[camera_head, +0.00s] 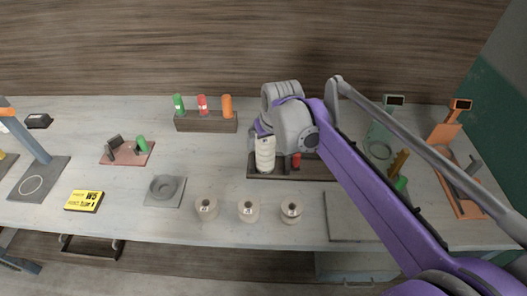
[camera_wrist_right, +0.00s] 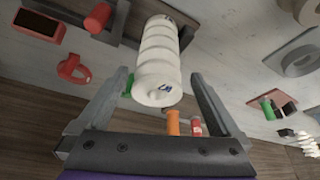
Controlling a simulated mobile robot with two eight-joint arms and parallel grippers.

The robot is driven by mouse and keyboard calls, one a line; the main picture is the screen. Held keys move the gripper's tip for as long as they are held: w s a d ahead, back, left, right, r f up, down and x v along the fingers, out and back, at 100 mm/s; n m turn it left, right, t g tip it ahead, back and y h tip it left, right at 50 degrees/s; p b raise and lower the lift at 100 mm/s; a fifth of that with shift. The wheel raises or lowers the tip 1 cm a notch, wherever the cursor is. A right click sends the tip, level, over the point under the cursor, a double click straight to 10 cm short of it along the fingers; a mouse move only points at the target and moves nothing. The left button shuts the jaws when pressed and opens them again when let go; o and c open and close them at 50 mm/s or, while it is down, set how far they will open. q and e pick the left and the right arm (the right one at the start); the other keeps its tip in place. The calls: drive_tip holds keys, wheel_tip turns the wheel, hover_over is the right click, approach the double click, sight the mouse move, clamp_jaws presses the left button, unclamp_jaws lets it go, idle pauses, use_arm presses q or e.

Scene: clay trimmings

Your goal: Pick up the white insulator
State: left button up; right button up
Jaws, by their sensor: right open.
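The white insulator (camera_head: 265,155) is a ribbed white cylinder standing upright in the dark wooden holder (camera_head: 325,168) at the middle of the bench. In the right wrist view the open fingers of this gripper (camera_wrist_right: 160,88) lie on either side of the insulator, with visible gaps. Contact is not visible. My left gripper is not in view.
A red piece (camera_head: 296,160) stands beside the insulator in the holder. A wooden rack (camera_head: 206,123) with green, red and orange cylinders is behind left. Several cream spools (camera_head: 249,210) stand in front. A grey round fixture (camera_head: 165,188) is left. Clear bench lies between.

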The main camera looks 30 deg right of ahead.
drive_tip(key=x, duration=0.6)
drive_tip(key=shift+d, duration=0.1)
clamp_jaws()
idle(0.4)
